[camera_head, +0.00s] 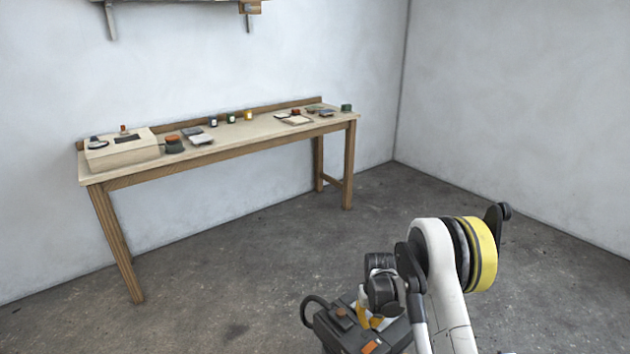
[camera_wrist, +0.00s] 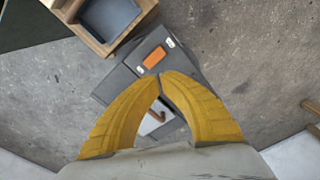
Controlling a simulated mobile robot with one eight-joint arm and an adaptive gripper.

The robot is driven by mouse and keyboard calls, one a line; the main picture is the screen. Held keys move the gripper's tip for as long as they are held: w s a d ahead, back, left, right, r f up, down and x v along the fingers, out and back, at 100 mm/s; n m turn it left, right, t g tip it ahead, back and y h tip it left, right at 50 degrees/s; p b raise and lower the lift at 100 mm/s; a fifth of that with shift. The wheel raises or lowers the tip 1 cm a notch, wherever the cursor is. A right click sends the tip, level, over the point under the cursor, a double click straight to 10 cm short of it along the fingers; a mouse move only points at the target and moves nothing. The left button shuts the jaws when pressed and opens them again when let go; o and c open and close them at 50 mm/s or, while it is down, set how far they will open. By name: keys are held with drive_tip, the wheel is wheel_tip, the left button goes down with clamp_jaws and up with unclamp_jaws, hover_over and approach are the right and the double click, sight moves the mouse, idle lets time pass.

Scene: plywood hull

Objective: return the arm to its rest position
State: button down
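My arm stands folded at the lower right of the head view, with white links and a yellow band at its top joint. My gripper (camera_head: 370,312) is low beside the arm, above a dark grey body with an orange patch that looks like my own base. In the wrist view the two yellow fingers of my gripper (camera_wrist: 161,76) curve inward and their tips meet. Nothing shows held between them. The gripper is well away from the table.
A long wooden table (camera_head: 225,152) stands against the wall, bearing a beige box (camera_head: 122,155), a dark green round container (camera_head: 174,146) and several small items. A wall shelf (camera_head: 180,1) is above. The concrete floor between is clear. The wrist view shows a wooden-edged grey tray (camera_wrist: 108,18).

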drive_tip(key=s+r+t, duration=0.1)
drive_tip(key=s+r, duration=0.2)
drive_tip(key=r, duration=0.7)
drive_tip(key=s+r+t, duration=0.1)
drive_tip(key=s+r, duration=0.3)
drive_tip(key=r, duration=0.6)
drive_tip(key=s+r+t, duration=0.1)
drive_tip(key=s+r, duration=0.2)
drive_tip(key=r, duration=0.7)
drive_tip(key=s+r+t, duration=0.1)
drive_tip(key=s+r, duration=0.2)
drive_tip(key=s, duration=0.7)
drive_tip(key=s+r+m+t, duration=0.1)
drive_tip(key=s+r+t, duration=0.1)
drive_tip(key=s, duration=0.8)
drive_tip(key=shift+s+r+t, duration=0.3)
drive_tip(key=shift+r, duration=0.4)
